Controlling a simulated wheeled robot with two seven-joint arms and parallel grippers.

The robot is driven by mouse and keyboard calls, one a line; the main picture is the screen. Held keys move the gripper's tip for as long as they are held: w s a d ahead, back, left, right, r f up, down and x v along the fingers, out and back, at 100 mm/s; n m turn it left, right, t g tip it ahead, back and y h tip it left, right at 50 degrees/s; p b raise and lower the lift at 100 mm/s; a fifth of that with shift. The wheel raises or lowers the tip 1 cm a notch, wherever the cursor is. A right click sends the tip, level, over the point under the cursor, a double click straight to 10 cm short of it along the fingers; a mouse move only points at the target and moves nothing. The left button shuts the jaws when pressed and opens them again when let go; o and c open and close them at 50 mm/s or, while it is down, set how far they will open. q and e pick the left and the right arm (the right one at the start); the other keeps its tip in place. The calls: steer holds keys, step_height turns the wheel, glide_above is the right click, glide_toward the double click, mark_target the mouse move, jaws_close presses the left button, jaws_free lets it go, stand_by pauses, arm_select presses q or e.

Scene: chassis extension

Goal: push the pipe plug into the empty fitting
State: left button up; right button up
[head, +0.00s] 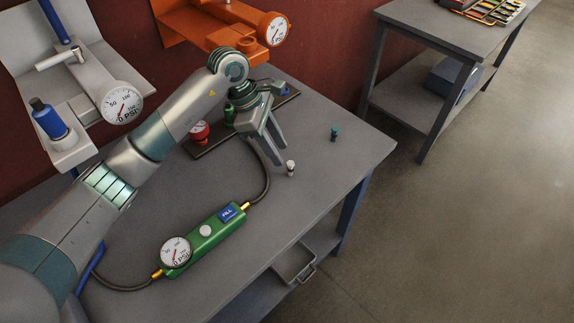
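Two small plugs stand on the grey table (225,170): a pale-topped one (291,168) and a teal one (334,134) further right. I cannot tell which is the task's pipe plug. My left gripper (281,154) points down just behind and left of the pale one; its two fingers are apart, with nothing visible between them. A dark strip (205,152) at the back of the table bears a red fitting (200,131), a green fitting (230,115) and a blue-green fitting (278,88). My arm partly hides this strip, and I cannot tell which fitting is empty. My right gripper is out of view.
A green gauge box (205,240) with hoses lies at the table's front. A grey wall unit (90,75) with a gauge and an orange one (195,25) stand behind. A second table (425,45) is at the back right. The table's right end is mostly clear.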

mark_target(289, 163)
arm_select(q)
steer(key=shift+p+x, duration=0.5)
steer(key=shift+x, duration=0.4)
steer(key=shift+d+f, duration=0.15)
steer(key=shift+f, duration=0.05)
steer(key=shift+s+d+f+p, duration=0.15)
steer(key=shift+d+f+p, duration=0.45)
steer(key=shift+p, duration=0.25)
steer(key=p+x, duration=0.1)
steer(key=x, duration=0.2)
steer(key=shift+f+p, duration=0.3)
steer(key=shift+f, duration=0.05)
